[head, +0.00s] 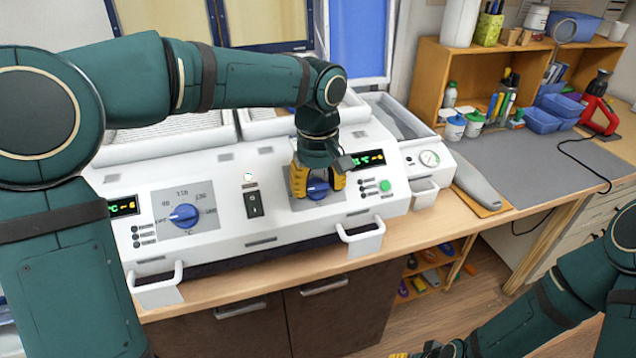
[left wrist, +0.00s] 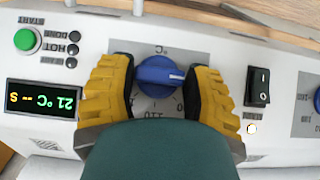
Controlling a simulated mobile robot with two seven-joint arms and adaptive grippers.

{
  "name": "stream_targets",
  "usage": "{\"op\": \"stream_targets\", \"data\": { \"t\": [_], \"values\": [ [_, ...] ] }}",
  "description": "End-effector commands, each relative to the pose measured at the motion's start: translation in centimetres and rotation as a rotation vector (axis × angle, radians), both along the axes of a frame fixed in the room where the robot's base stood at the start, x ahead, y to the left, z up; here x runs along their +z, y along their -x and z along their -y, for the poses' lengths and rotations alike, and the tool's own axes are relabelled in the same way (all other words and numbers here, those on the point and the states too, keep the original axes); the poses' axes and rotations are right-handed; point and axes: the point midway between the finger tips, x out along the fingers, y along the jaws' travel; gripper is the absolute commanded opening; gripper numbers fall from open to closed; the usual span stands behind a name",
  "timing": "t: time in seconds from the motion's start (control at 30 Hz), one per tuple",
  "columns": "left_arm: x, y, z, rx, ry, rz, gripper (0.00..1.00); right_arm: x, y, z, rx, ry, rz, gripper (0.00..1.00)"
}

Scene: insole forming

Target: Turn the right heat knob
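The right heat knob (head: 318,188) is a blue dial with a white mark on the right-hand grey scale plate of the white machine. It also shows in the left wrist view (left wrist: 158,76). My left gripper (head: 318,184) points down at it, with one yellow-and-black finger on each side. In the left wrist view the finger pads (left wrist: 160,85) lie close against both sides of the knob, with no clear gap, so the gripper looks shut on it.
The left heat knob (head: 183,215) sits on its own scale plate, with a black rocker switch (head: 254,204) between the plates. A green button (head: 385,185) and display (head: 368,160) are right of the knob. White handles (head: 361,240) stick out in front. A grey mat (head: 540,160) lies right.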

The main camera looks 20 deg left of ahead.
Motion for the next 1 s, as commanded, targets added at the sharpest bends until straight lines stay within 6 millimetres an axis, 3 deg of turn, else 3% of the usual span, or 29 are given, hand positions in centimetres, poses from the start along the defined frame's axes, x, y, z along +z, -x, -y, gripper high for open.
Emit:
{"op": "stream_targets", "data": {
  "t": [0.03,0.1,0.47,1.0],
  "values": [
    [0.0,0.0,0.0,0.000,0.000,0.000,0.28,0.0,0.0,0.0,0.000,0.000,0.000,0.47],
    [0.0,0.0,0.0,0.000,0.000,0.000,0.12,0.0,0.0,0.0,0.000,0.000,0.000,0.47],
    [0.1,0.0,0.1,-0.036,-0.027,-0.021,0.11,0.8,-0.2,0.0,-0.004,0.001,0.005,0.47],
    [0.2,0.0,0.4,-0.355,-0.262,-0.182,0.12,6.3,-1.0,0.3,-0.019,0.001,0.025,0.47]
  ]
}}
